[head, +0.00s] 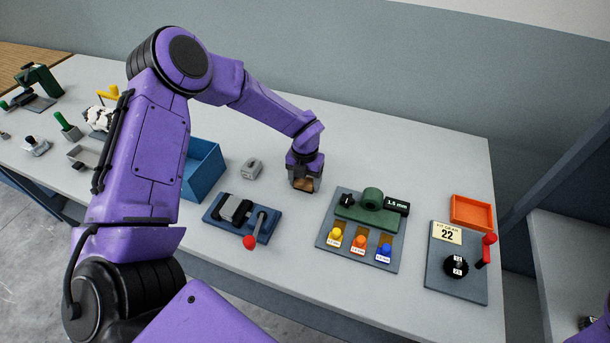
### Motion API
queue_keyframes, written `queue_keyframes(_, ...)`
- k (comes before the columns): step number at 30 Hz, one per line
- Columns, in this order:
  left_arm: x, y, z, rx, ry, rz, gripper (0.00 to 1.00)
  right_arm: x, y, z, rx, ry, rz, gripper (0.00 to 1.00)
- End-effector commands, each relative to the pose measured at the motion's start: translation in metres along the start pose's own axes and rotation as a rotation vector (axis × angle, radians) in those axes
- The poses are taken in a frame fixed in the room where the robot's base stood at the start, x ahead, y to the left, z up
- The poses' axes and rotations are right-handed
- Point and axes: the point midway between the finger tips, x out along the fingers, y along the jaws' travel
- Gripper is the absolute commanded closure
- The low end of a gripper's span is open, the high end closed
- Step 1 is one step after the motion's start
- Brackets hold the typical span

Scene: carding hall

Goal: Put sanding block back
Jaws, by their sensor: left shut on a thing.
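My left gripper (304,181) points down over the middle of the grey table. It is shut on a small tan and dark block (303,186), which looks like the sanding block. The fingers hide most of the block, and I cannot tell whether it touches the table. My right gripper is not in view.
Right are a gauge board (328,238), an orange tray (472,211) and a dial board (455,285). The table behind the gripper is clear.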

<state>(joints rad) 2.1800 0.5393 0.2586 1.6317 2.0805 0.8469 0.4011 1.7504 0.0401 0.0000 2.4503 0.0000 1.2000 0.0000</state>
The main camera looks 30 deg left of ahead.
Motion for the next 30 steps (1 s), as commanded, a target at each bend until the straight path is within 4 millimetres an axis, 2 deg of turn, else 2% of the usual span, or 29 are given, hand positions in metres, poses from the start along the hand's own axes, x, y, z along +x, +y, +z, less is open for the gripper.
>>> queue_keyframes(10, 0.006, 0.000, 0.000, -0.001, 0.000, -0.001, 0.61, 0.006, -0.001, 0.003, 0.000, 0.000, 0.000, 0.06)
queue_keyframes(11, 0.004, 0.000, 0.000, -0.001, 0.000, -0.001, 0.22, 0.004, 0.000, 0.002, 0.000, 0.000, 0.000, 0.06)
queue_keyframes(12, 0.004, 0.000, 0.000, -0.001, 0.000, -0.001, 0.09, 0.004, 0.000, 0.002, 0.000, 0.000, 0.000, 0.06)
queue_keyframes(13, 0.004, 0.000, 0.000, -0.001, 0.000, -0.001, 0.07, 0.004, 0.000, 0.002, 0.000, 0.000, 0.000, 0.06)
queue_keyframes(20, 0.004, 0.000, 0.000, -0.001, 0.000, -0.001, 0.07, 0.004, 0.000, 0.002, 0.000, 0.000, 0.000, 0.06)
queue_keyframes(23, -0.004, 0.000, 0.000, -0.001, -0.002, -0.001, 0.07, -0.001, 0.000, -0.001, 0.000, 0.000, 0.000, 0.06)
queue_keyframes(24, -0.006, 0.000, 0.001, -0.002, -0.003, -0.002, 0.07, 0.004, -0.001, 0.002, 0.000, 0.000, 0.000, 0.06)
queue_keyframes(26, -0.017, -0.001, 0.001, -0.003, -0.005, -0.004, 0.07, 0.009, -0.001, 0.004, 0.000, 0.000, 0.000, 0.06)
queue_keyframes(30, -0.053, -0.001, 0.001, -0.003, -0.006, -0.005, 0.07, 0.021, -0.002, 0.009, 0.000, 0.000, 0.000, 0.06)
